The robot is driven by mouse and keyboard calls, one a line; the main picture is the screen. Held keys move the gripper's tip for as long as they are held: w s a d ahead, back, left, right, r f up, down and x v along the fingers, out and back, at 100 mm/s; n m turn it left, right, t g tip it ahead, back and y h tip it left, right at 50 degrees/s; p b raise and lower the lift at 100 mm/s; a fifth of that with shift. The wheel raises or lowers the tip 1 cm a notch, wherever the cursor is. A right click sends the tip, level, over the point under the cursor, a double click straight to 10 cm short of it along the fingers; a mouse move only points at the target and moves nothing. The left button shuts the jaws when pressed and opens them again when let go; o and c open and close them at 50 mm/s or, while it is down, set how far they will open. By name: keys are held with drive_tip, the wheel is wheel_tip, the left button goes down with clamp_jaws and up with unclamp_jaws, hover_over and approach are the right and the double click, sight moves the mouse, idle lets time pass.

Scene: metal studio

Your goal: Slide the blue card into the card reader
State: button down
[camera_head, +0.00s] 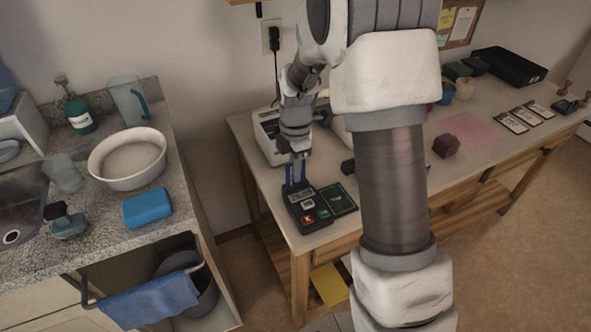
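The card reader (309,218) is a dark terminal with a small pale screen and red and green keys. It sits at the near left end of the wooden-edged table. My gripper (296,172) points down just above the reader's back edge. Narrow blue strips show at the fingertips; I cannot tell whether they are the blue card or part of the fingers. I cannot tell whether the tips touch the reader, or how far apart the fingers are. No blue card is clearly seen elsewhere; my arm hides the middle of the table.
A dark green-faced pad (338,199) lies right beside the reader. A pale machine (268,136) stands behind my gripper. A dark red block (446,145), a pink sheet (472,131) and a black tray (509,66) are farther right. A gap separates the table from the grey counter (108,212).

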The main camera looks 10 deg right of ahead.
drive_tip(key=shift+f+b, duration=0.45)
drive_tip(key=shift+f, duration=0.4)
drive_tip(key=c, duration=1)
unclamp_jaws()
wheel_tip(320, 180, up, 18)
drive_tip(key=p, duration=0.3)
drive_tip(key=shift+f, duration=0.25)
